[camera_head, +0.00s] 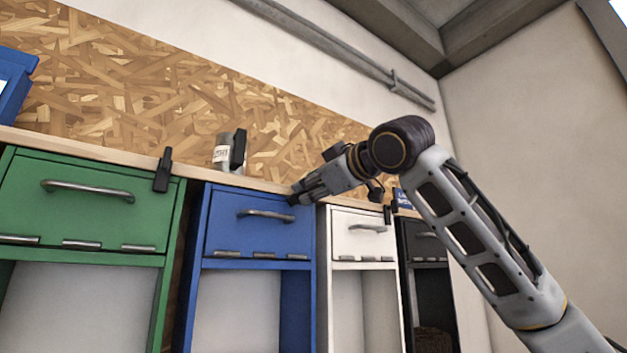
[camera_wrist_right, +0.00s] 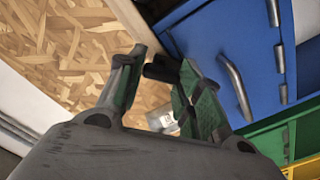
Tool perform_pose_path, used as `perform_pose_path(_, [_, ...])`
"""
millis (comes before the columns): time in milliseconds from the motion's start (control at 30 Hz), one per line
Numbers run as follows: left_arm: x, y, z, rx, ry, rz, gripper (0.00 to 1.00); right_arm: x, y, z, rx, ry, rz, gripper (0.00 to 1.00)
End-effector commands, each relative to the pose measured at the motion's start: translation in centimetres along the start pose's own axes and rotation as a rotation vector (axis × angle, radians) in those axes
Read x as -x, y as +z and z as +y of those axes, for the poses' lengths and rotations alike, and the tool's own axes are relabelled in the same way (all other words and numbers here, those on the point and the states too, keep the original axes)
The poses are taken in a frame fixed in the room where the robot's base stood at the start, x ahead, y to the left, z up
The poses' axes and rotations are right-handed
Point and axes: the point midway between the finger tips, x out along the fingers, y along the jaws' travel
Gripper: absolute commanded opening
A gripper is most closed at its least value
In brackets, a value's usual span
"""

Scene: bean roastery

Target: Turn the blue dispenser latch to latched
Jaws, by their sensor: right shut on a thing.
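The blue dispenser (camera_head: 262,228) stands between the green and white ones, its drawer front closed with a grey bar handle. It also shows in the right wrist view (camera_wrist_right: 215,45). In the right wrist view the black latch (camera_wrist_right: 158,70) shows between the fingertips, at the dispenser's edge. The fingers hide much of it, and its exact angle is hard to tell. My left gripper is not in view.
The green dispenser (camera_head: 90,200) has an upright black latch (camera_head: 163,170); the white dispenser (camera_head: 358,236) has one too (camera_head: 388,214). A labelled can (camera_head: 221,153) and a black object (camera_head: 239,149) stand on the wooden ledge (camera_head: 110,152). A chipboard panel (camera_head: 150,95) rises behind.

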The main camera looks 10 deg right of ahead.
Motion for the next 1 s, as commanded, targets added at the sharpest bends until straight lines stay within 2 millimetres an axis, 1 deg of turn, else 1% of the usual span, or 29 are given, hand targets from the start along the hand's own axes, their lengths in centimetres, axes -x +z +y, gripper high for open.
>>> perform_pose_path(33, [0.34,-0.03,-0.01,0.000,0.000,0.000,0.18,-0.09,-0.05,0.00,0.035,-0.003,-0.001,0.12])
perform_pose_path(200, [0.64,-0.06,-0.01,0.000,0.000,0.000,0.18,-0.06,0.00,-0.08,0.164,-0.002,-0.001,0.12])
perform_pose_path(1000, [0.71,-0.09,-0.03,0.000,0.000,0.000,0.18,-0.06,0.18,-0.41,0.749,-0.002,0.000,0.12])
